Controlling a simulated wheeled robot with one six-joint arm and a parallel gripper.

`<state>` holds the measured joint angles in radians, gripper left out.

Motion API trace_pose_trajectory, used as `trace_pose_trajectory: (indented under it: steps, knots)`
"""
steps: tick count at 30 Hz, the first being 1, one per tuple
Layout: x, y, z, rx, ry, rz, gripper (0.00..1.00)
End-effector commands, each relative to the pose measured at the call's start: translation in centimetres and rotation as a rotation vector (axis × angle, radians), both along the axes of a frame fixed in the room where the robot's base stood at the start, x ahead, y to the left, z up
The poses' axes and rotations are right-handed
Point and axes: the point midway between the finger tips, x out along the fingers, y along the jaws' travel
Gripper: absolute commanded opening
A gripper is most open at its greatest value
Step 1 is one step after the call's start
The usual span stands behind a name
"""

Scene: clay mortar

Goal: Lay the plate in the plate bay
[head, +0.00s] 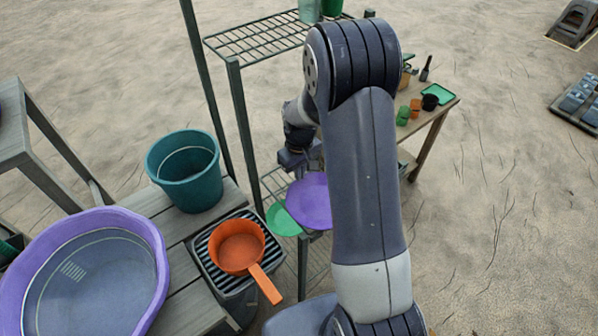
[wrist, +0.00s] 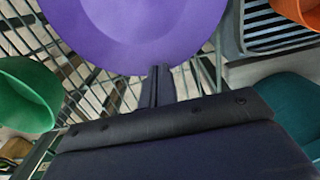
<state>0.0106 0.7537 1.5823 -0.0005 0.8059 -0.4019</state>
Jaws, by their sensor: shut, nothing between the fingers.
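A purple round dish (head: 310,203), which looks like the plate, rests on a lower level of the wire shelf; part of it is hidden behind my arm. In the wrist view the purple dish (wrist: 140,25) fills the top. My gripper (head: 303,165) is over the shelf by the far side of the dish. In the wrist view my gripper (wrist: 160,72) has its fingers together and empty, at the dish's rim; I cannot tell whether they touch it. I cannot make out which place is the plate bay.
A green bowl (head: 284,220) sits beside the purple dish. The wire shelf (head: 262,40) has dark posts. An orange pan (head: 238,248) on a slatted drainer, a teal bucket (head: 184,172) and a purple basin (head: 85,275) stand left. A table with small cups (head: 403,115) is behind my arm.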

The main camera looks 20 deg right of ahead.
Motion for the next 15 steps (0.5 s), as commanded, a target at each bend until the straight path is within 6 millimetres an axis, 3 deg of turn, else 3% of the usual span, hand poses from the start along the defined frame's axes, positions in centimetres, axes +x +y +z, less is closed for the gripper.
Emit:
trace_pose_trajectory:
  steps: [4,15]
  knots:
    - [0.2,0.1,-1.4,0.0,0.0,0.001,0.0]
    - [0.2,0.1,-1.6,0.0,0.001,0.001,0.0]
